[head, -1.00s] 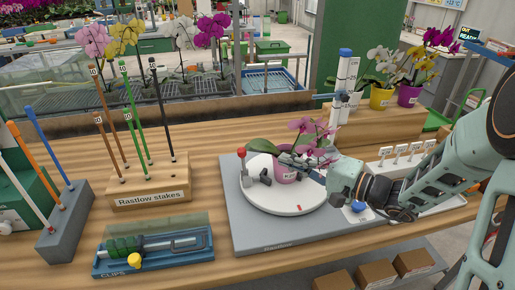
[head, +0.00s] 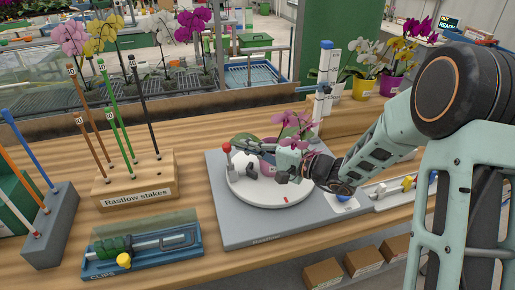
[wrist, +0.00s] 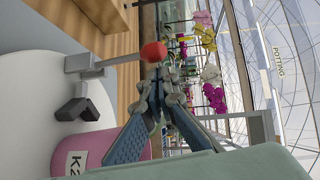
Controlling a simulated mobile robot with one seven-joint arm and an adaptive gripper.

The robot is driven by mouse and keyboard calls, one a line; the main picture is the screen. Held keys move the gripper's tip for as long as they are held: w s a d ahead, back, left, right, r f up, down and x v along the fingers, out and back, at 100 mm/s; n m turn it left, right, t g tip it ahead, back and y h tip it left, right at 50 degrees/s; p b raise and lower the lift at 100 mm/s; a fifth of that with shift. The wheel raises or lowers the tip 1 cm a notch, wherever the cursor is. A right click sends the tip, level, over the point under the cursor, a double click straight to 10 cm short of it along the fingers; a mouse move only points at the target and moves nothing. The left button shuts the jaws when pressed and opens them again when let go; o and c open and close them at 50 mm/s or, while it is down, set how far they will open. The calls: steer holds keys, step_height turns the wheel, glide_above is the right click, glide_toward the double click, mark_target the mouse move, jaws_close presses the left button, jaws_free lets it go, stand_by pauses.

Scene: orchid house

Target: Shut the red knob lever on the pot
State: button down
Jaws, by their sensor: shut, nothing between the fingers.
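The red knob (head: 227,148) tops a grey upright lever at the left side of the round white turntable (head: 270,199). In the wrist view the red knob (wrist: 153,51) sits at the end of a grey bar, close to my fingertips; whether they touch is unclear. A dark V-shaped jaw (wrist: 75,111) lies between the lever's base and the pink pot (wrist: 95,148). In the head view the pot (head: 268,159) is mostly hidden behind my gripper. My gripper (wrist: 153,78) is shut and empty, its fingers reaching across the pot toward the knob.
A pink orchid (head: 296,125) rises from the pot beside my gripper. A white post with a blue top (head: 326,62) stands behind. The stake block (head: 135,188) and blue clip tray (head: 145,262) are to the left.

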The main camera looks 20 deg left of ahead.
steer(key=shift+w+a, duration=0.15)
steer(key=shift+a, duration=0.35)
